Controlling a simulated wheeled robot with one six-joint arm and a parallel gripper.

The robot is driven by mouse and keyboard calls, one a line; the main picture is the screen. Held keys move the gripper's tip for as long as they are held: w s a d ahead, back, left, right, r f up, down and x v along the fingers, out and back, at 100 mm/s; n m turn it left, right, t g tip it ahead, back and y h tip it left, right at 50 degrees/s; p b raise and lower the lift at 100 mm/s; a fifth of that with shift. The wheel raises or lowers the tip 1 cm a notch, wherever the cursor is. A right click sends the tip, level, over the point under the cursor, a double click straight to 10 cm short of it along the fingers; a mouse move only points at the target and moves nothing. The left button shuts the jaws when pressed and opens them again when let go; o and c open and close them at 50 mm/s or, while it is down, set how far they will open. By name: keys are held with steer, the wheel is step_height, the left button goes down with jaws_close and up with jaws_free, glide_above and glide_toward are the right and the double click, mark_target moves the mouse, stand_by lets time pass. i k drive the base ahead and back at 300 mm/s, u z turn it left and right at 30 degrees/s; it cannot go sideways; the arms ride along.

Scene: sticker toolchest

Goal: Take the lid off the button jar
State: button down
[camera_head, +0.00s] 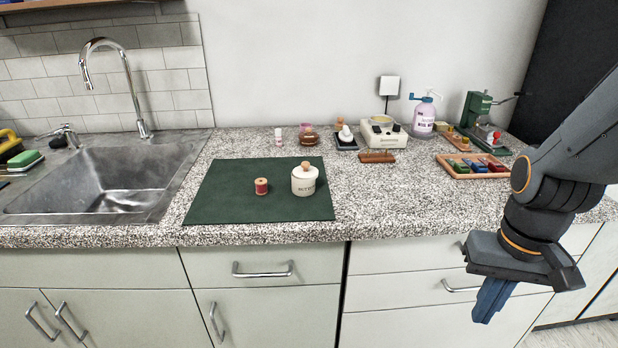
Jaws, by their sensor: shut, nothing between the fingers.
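The button jar (304,186) is a small cream pot with dark lettering on its front. It stands upright on the dark green mat (230,205), right of the mat's middle. Its lid (304,171) sits on top and has a round wooden knob (305,165). My gripper (485,317) is at the lower right, in front of the counter and below its top. It points down, with its blue fingers shut and empty, well apart from the jar.
A red thread spool (261,186) stands just left of the jar. A wooden tray (474,167) with coloured blocks, a cream device (382,134), a wooden brush (377,157) and a lilac pump bottle (424,116) stand behind at right. The sink (105,185) is left.

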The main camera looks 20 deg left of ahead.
mark_target(304, 171)
steer(key=u, duration=0.4)
steer(key=k, duration=0.2)
steer(key=u, duration=1.1)
steer(key=i, duration=0.15)
steer(key=z, duration=0.5)
